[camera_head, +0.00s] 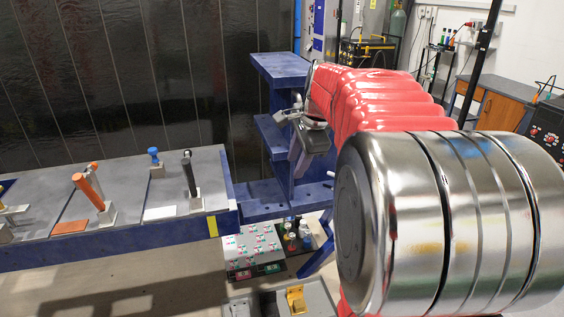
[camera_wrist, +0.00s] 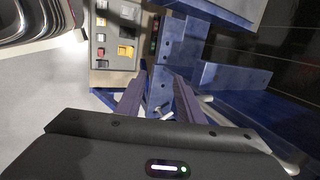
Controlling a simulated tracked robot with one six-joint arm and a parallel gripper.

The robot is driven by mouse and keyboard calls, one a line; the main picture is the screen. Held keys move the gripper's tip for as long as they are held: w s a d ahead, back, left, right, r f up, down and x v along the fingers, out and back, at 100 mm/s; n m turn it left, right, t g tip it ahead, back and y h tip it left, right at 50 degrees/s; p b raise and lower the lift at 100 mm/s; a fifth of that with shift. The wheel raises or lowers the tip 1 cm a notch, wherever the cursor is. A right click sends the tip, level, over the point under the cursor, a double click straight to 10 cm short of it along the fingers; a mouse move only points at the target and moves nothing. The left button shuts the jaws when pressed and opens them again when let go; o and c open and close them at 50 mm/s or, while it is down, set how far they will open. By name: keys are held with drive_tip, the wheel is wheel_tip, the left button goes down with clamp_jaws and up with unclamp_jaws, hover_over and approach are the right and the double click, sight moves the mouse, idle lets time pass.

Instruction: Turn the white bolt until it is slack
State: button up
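My gripper (camera_head: 300,165) is in front of the blue stand (camera_head: 285,65) in the head view, fingers pointing down. In the wrist view the two fingers of my gripper (camera_wrist: 160,82) are spread apart, with blue metal of the stand beyond the gap. A small pale rod-like piece (camera_wrist: 167,116) shows low between the fingers, and a second pale piece (camera_wrist: 206,99) lies just right of the right finger. I cannot tell whether either is the white bolt. No contact with the fingers is clear. In the head view no white bolt can be made out; my arm covers part of the stand.
A blue bench (camera_head: 140,232) at left carries an orange handle (camera_head: 88,190), a black handle (camera_head: 190,172) and a blue knob (camera_head: 154,156). A control panel (camera_head: 250,250) with buttons stands below the stand; a button box (camera_wrist: 115,45) shows in the wrist view. A dark wall stands behind.

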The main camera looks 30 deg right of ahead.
drive_tip(key=d+f+m, duration=0.2)
drive_tip(key=d+m, duration=0.3)
drive_tip(key=d, duration=0.6)
drive_tip(key=w+d+f+m, duration=0.1)
drive_tip(key=d+f+m, duration=0.2)
drive_tip(key=d, duration=0.8)
drive_tip(key=m, duration=0.2)
drive_tip(key=shift+m, duration=0.4)
drive_tip(key=shift+w+f, duration=0.1)
drive_tip(key=shift+w, duration=0.05)
drive_tip(key=x, duration=1.3)
drive_tip(key=shift+w+a+f, duration=0.1)
drive_tip(key=shift+w+f, duration=0.15)
drive_tip(key=shift+f, duration=0.05)
drive_tip(key=shift+c, duration=0.4)
clamp_jaws()
